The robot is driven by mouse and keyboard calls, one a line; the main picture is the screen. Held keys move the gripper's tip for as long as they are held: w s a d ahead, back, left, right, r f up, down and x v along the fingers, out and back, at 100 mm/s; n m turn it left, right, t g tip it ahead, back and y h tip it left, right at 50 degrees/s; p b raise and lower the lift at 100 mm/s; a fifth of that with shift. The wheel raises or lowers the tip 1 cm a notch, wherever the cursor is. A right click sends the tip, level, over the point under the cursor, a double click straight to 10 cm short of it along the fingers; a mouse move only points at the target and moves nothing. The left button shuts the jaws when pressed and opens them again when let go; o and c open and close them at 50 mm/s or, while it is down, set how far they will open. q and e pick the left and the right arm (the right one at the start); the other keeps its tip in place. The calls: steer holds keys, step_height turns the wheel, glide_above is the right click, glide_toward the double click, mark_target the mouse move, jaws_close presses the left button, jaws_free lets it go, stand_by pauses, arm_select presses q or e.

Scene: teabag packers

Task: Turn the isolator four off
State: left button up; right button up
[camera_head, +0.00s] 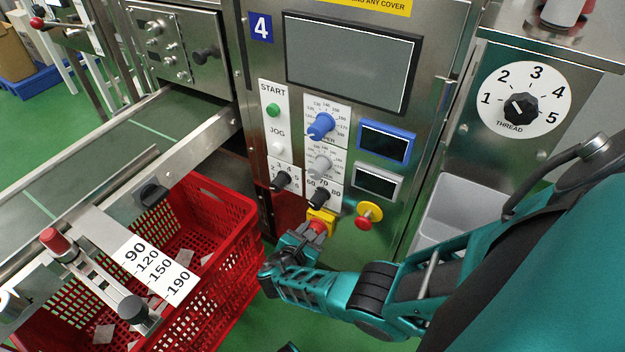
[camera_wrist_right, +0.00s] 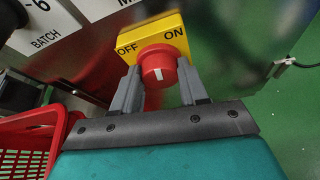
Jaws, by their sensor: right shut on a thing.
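The isolator is a red knob (camera_head: 318,227) on a yellow plate (camera_head: 325,214), low on the front of the steel machine (camera_head: 262,28) marked 4. In the right wrist view the plate (camera_wrist_right: 170,31) reads OFF at its left and ON at its right. The red knob (camera_wrist_right: 158,66) has a white mark on its face; I cannot tell which label it points to. My right gripper (camera_head: 312,238) is shut on the red knob, with one grey finger on each side of it in the wrist view (camera_wrist_right: 158,82). My left gripper is not in view.
Black selector knobs (camera_head: 319,196) sit just above the isolator, and a red stop button on a yellow base (camera_head: 368,216) sits to its right. A red crate (camera_head: 235,235) stands left of my right gripper. A grey bin (camera_head: 462,190) is at the right.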

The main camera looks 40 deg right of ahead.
stand_by(0.3)
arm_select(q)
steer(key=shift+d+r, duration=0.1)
arm_select(e)
steer(key=o, duration=1.1)
steer(key=shift+c, duration=0.2)
